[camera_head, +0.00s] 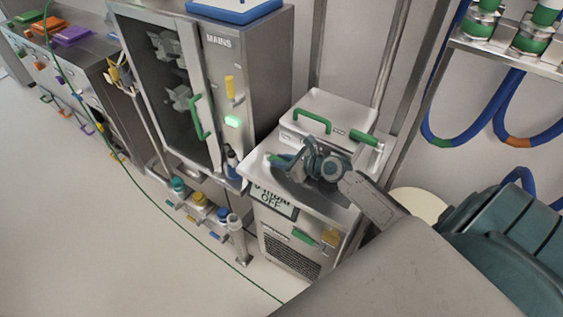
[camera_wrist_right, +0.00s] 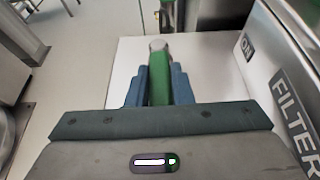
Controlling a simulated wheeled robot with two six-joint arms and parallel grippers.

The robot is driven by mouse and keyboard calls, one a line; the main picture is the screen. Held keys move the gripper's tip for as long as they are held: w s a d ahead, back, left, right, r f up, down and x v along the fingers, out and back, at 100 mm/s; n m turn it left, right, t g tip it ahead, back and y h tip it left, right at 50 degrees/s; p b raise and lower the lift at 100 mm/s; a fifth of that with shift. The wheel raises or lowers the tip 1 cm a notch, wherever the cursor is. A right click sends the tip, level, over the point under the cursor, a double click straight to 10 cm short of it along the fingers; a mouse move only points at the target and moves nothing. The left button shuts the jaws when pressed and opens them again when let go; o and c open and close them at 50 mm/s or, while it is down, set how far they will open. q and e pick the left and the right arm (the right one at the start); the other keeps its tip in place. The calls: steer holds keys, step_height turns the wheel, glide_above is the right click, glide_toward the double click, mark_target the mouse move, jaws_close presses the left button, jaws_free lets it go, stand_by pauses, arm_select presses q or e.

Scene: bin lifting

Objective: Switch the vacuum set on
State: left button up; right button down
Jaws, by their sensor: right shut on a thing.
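The vacuum set is a pale metal cabinet (camera_head: 325,223). Its front display (camera_head: 272,198) reads "OFF", with an mbar figure partly hidden above. My right gripper (camera_head: 285,165) is over the cabinet's top, at a green lever (camera_head: 273,157) near the left edge. In the right wrist view my right gripper (camera_wrist_right: 160,88) has its blue fingers on both sides of the green lever (camera_wrist_right: 159,72), shut on it. The lever's round grey end sticks out beyond the fingertips. An "ON" label (camera_wrist_right: 247,47) shows to the right of the lever. My left gripper is not in view.
A tall "MAINS" cabinet (camera_head: 262,75) stands left. A green cord crosses the floor, and bottles (camera_head: 200,200) stand low between the cabinets.

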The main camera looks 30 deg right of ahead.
steer(key=n+y+b, duration=0.1)
steer(key=g+b, duration=0.1)
steer(key=b, duration=0.1)
steer(key=shift+w+d+f+n+y, duration=0.25)
steer(key=shift+d+f+n+y, duration=0.1)
steer(key=shift+d+n+y, duration=0.05)
steer(key=shift+d+r+n+y+b, duration=0.15)
steer(key=shift+n+y+b, duration=0.25)
steer(key=shift+b, duration=0.2)
steer(key=shift+r+g, duration=0.15)
steer(key=shift+g, duration=0.15)
steer(key=c, duration=1.3)
jaws_free()
